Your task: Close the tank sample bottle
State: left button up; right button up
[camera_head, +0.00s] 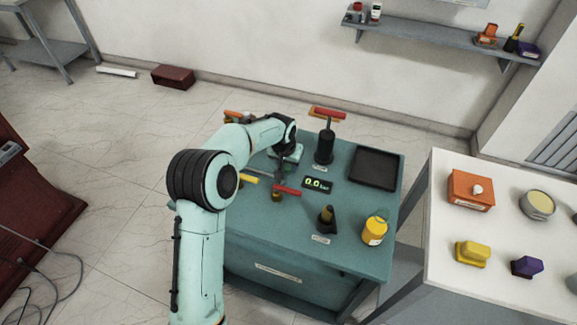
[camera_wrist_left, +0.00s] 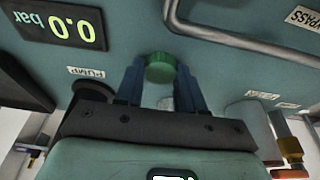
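My left gripper (camera_head: 286,158) is over the back left of the teal cart, its fingers mostly hidden by the wrist in the head view. In the left wrist view its two blue-grey fingers (camera_wrist_left: 160,75) stand on either side of a round green cap (camera_wrist_left: 160,68), which fills the gap between them. A pale, clear patch (camera_wrist_left: 166,103) shows below the cap between the fingers; I cannot tell whether it is the sample bottle. My right gripper is not in view.
A bent metal pipe (camera_wrist_left: 240,42) runs close to the left gripper.

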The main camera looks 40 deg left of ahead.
aim_at(288, 166)
pick_arm(q)
jog(key=shift+r, duration=0.1)
notch_tip(288, 166, up, 20)
jog(key=p, duration=0.3)
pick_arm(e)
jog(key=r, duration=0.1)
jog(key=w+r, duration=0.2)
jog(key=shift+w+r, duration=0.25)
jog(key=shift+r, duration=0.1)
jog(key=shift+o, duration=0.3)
